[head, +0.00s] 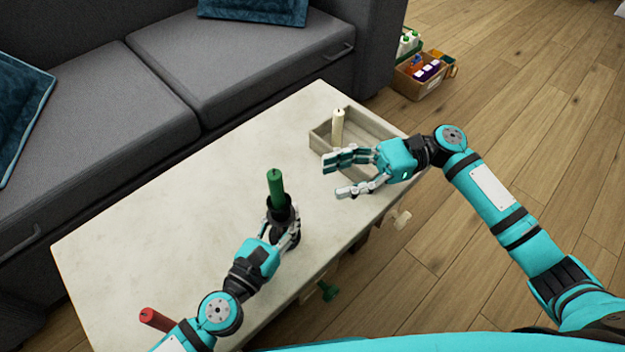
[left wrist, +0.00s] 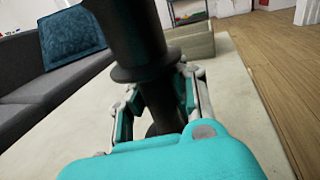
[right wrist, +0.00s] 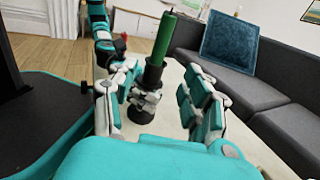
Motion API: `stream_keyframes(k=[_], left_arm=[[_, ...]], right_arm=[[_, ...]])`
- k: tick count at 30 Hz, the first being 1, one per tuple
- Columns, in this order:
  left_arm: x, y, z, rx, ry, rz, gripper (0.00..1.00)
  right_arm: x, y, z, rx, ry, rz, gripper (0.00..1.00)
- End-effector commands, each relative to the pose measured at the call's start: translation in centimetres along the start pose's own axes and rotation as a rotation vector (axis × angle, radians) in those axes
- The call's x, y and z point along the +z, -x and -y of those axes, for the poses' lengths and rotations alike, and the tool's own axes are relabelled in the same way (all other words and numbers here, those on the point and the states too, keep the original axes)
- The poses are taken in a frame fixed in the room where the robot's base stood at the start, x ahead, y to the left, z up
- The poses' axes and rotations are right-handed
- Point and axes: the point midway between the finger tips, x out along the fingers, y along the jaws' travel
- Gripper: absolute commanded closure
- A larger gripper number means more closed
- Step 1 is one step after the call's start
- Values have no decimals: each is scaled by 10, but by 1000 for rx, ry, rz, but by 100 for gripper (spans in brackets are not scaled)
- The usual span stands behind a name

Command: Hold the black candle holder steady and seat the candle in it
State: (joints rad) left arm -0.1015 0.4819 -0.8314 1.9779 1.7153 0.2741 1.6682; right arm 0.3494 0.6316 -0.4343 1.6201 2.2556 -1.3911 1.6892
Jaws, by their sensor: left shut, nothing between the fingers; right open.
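The green candle (head: 276,188) stands upright in the top of the black candle holder (head: 279,212) on the table; both also show in the right wrist view, the candle (right wrist: 164,40) above the holder (right wrist: 153,76). How deep the candle sits is hidden by the cup. My left gripper (head: 283,232) is shut low at the holder, its fingers on both sides of the stem in the left wrist view; firm contact cannot be told. My right gripper (head: 332,177) is open and empty, to the right of the candle and apart from it.
A tray (head: 378,125) with an upright cream candle (head: 338,127) stands at the table's far right corner. A red candle (head: 156,320) lies at the near left. The pale table (head: 150,225) is clear at left. A grey sofa (head: 140,90) borders its far side.

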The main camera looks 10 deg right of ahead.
Motion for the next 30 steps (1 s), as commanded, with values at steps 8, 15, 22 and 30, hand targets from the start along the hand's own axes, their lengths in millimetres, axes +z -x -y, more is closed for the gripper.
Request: stream_keyframes(k=[8,15,22,30], left_arm=[[-1,0,0,0,0,-1,100],[-1,0,0,0,0,-1,100],[0,0,0,1,0,-1,87],[0,0,0,0,0,0,63]], right_arm=[[0,24,0,0,-1,0,51],[0,24,0,0,0,0,51],[0,24,0,0,0,0,51],[0,23,0,0,0,0,51]])
